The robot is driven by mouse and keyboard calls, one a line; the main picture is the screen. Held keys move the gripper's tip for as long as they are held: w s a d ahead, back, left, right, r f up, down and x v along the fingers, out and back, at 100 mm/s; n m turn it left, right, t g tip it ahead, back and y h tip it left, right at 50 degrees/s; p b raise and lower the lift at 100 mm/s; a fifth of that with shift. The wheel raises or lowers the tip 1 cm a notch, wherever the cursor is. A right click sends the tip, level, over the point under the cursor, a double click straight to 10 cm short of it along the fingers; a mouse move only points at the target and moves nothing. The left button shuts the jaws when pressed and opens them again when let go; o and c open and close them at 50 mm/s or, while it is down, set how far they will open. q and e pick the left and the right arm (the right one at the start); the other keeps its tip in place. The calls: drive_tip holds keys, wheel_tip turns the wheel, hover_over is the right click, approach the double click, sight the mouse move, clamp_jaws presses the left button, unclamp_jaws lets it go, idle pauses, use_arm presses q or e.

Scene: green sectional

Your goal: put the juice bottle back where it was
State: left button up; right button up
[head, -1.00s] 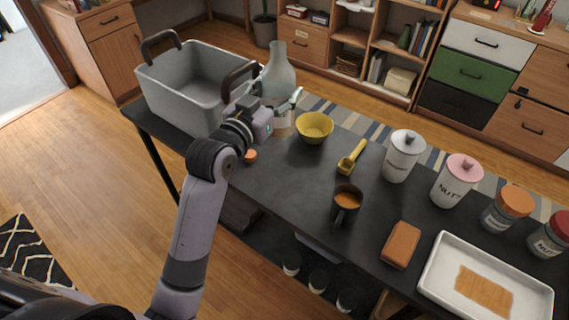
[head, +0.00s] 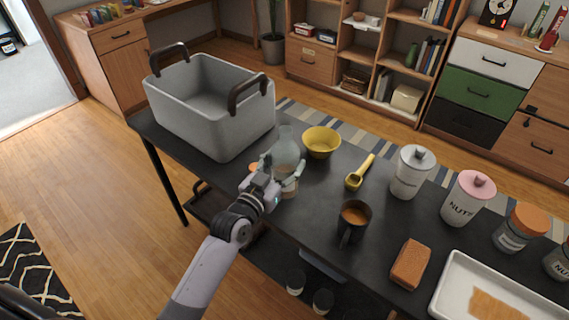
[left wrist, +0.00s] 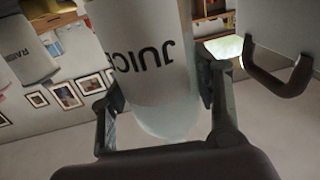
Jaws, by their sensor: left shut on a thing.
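The juice bottle (head: 286,145) is pale and translucent with a narrow neck. It stands roughly upright at the table's left part, between the grey tub and the yellow bowl. My left gripper (head: 279,181) is shut around its lower body and partly hides it. In the left wrist view, the bottle (left wrist: 155,55) sits between both fingers with its JUICE label upside down. Whether its base touches the dark table (head: 310,205) cannot be told. My right gripper is not in view.
A grey tub (head: 205,125) with dark handles stands left of the bottle, and a yellow bowl (head: 321,142) close right. A yellow scoop (head: 360,172), brown mug (head: 354,220), white canister (head: 412,172) and sponge-like block (head: 410,264) stand further right. A small orange thing (head: 254,168) shows beside the gripper.

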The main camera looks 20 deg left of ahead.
use_arm(q)
drive_tip(key=o, duration=1.6)
drive_tip(key=shift+f, duration=0.1)
drive_tip(key=shift+s, duration=0.35)
drive_tip(key=v, duration=1.1)
drive_tip(key=shift+s, duration=0.2)
drive_tip(key=shift+a, duration=0.1)
